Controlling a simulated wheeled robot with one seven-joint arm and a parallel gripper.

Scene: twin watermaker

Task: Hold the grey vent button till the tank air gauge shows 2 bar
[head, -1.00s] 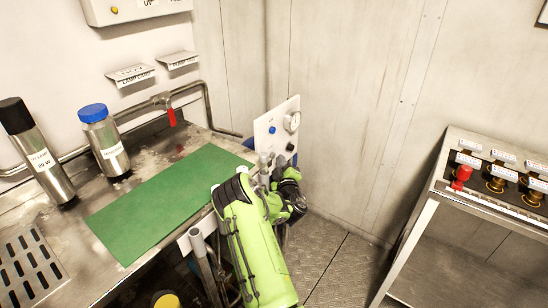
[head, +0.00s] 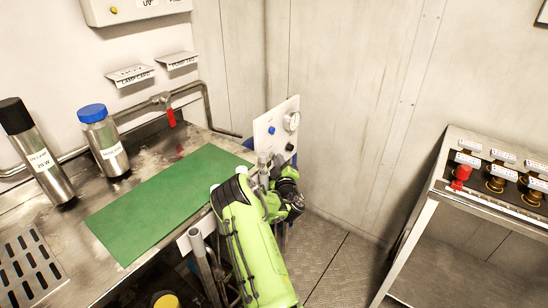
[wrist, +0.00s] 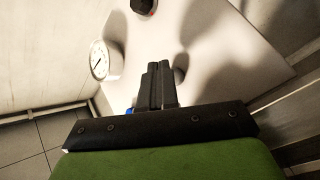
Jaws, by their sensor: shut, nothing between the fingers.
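A white panel (head: 264,120) stands at the far right end of the bench. It carries a round white gauge (head: 291,122), a blue button (head: 272,131) and a dark round knob or button (head: 290,146). The gauge also shows in the wrist view (wrist: 99,60), its scale too small to read. My gripper (wrist: 158,72) is shut and empty, its fingertips pointing at the panel face; I cannot tell whether they touch it. In the head view my gripper (head: 282,172) is just below and in front of the panel. I cannot pick out a grey button; my fingers may hide it.
A red-handled valve (head: 171,117) is on the wall pipe. A console with a red knob (head: 461,174) stands right, across open floor.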

